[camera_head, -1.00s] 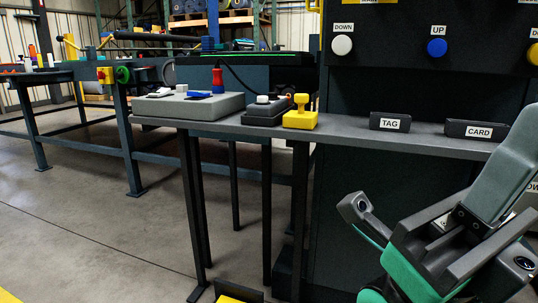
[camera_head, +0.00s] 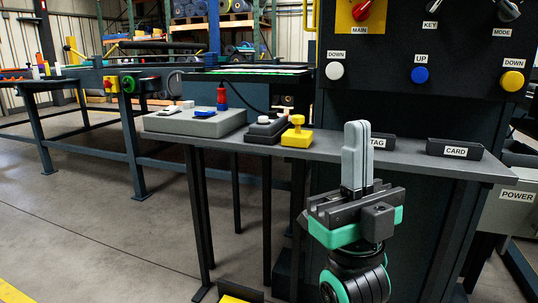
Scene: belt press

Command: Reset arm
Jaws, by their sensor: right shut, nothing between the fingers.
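My right gripper (camera_head: 356,135) points upright in front of the shelf, right of centre in the head view. Its two grey fingers are together with nothing between them. Its dark and green wrist (camera_head: 350,225) is below the shelf's front edge. The fingers overlap the left part of the TAG holder (camera_head: 381,142) in the picture. My left gripper does not show.
The grey shelf (camera_head: 410,163) carries a yellow stamp (camera_head: 297,133), a grey block (camera_head: 195,123) with small items, and a CARD holder (camera_head: 455,150). Behind it stands a dark panel with white (camera_head: 335,71), blue (camera_head: 420,75) and yellow (camera_head: 512,82) buttons. Open floor lies at left.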

